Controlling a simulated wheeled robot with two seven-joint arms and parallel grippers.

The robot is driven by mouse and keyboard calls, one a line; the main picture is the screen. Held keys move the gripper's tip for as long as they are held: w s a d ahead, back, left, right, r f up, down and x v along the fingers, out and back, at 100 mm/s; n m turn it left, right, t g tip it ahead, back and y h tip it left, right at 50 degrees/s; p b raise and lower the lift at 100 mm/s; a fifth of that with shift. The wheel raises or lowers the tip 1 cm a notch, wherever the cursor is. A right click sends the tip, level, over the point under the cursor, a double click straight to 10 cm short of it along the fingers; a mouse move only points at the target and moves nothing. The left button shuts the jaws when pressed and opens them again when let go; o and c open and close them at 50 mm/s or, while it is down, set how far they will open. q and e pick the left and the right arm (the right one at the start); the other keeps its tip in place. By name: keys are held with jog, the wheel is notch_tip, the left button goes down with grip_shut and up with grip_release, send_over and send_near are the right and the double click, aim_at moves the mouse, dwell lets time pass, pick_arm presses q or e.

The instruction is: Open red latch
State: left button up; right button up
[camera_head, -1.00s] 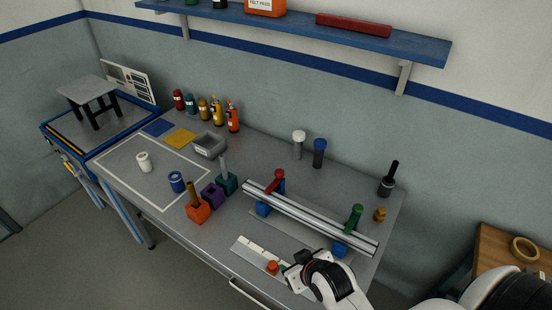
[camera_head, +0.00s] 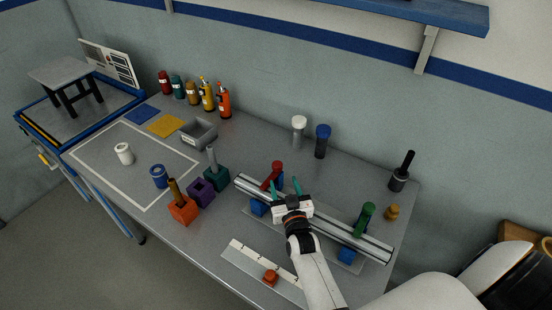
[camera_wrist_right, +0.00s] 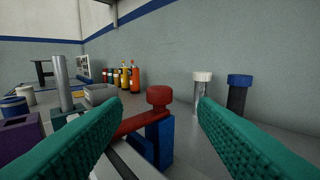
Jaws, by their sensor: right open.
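The red latch (camera_head: 272,175) is a red lever with a round knob on a blue block, at the left part of the silver rail (camera_head: 330,225). In the right wrist view the red latch (camera_wrist_right: 157,100) stands between my two teal fingertips, farther out, with its arm slanting down to the left. My right gripper (camera_head: 286,187) is open, just right of the latch in the head view, its fingers pointing toward the wall. It holds nothing. In the right wrist view the right gripper (camera_wrist_right: 157,120) has a wide gap. My left gripper is not in view.
A green latch (camera_head: 365,218) stands on the rail's right part. Blue clamp blocks (camera_head: 258,208) support the rail. White-capped (camera_head: 299,130) and blue-capped (camera_head: 321,142) posts stand behind. Orange (camera_head: 183,210), purple (camera_head: 201,193) and teal (camera_head: 216,179) blocks stand left. A ruler plate (camera_head: 250,258) lies in front.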

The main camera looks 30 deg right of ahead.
aim_at(279, 169)
jog(key=b+x, duration=0.2)
jog(key=x, duration=0.2)
jog(key=shift+w+b, duration=0.2)
jog(key=shift+b, duration=0.2)
jog(key=b+x, duration=0.3)
jog(key=x, duration=0.2)
jog(key=shift+w+d+f, duration=0.1)
jog(key=shift+w, duration=0.25)
jog(key=shift+w+d+r+b, duration=0.2)
jog(key=shift+w+b, duration=0.1)
jog(key=shift+w, duration=0.25)
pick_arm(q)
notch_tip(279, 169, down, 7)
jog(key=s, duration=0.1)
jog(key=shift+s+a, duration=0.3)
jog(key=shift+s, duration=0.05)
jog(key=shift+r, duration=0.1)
pick_arm(e)
jog(key=shift+c, duration=0.8)
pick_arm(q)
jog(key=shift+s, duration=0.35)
pick_arm(e)
grip_shut()
